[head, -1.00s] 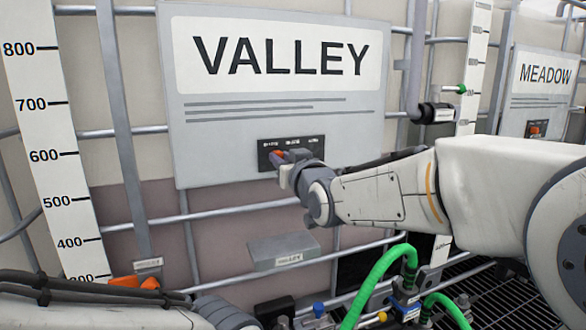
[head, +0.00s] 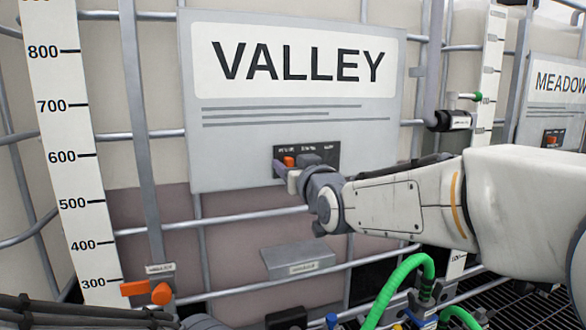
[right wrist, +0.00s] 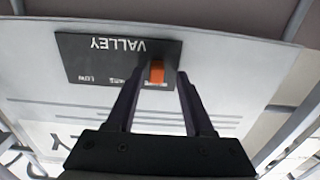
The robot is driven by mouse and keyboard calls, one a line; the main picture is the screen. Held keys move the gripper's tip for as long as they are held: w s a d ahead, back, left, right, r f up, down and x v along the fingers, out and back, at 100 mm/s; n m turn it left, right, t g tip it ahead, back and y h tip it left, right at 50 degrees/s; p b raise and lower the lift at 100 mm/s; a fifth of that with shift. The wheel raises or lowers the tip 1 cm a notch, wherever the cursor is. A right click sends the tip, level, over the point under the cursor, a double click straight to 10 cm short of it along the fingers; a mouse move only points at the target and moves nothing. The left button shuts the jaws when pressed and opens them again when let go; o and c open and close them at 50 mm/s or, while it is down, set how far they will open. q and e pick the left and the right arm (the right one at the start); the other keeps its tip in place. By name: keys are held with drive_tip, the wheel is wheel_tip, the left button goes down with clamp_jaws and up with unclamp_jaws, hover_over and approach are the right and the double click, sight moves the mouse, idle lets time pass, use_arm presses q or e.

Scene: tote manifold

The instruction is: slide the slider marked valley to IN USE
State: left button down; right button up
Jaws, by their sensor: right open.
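The slider marked valley is an orange knob (head: 289,161) on a small black panel (head: 325,150) below the VALLEY sign. It stands near the panel's left end. The right wrist view shows the knob (right wrist: 157,72) and the panel (right wrist: 85,55) upside down, with VALLEY and LOW readable; the other labels are partly hidden or too small. My right gripper (head: 284,172) is at the panel, its open fingers reaching either side of the knob. My left gripper is out of view.
The sign board (head: 240,165) hangs on a metal cage around a pale tank. A MEADOW board (head: 555,90) stands at the right, and a measuring scale (head: 70,180) at the left.

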drive_tip(key=p+v, duration=0.3)
drive_tip(key=v, duration=0.7)
drive_tip(key=shift+s, duration=0.15)
drive_tip(key=s+a+f+n+g, duration=0.1)
drive_tip(key=s+a+f+g, duration=0.1)
drive_tip(key=s+f+g, duration=0.5)
drive_tip(key=s+a+f+n+g, duration=0.1)
drive_tip(key=s+a+f+g, duration=0.15)
drive_tip(key=f, duration=0.85)
drive_tip(key=s+d+f+g+h, duration=0.2)
drive_tip(key=s+f+g, duration=0.2)
drive_tip(key=s, duration=0.4)
drive_tip(key=s+d+f+n+g+h, duration=0.1)
drive_tip(key=s+d+f+g+h, duration=0.1)
drive_tip(key=s+f, duration=0.3)
drive_tip(key=s+d+g, duration=0.1)
drive_tip(key=s, duration=0.3)
drive_tip(key=shift+s+n+g+h, duration=0.3)
drive_tip(key=shift+g, duration=0.05)
drive_tip(key=shift+f, duration=0.1)
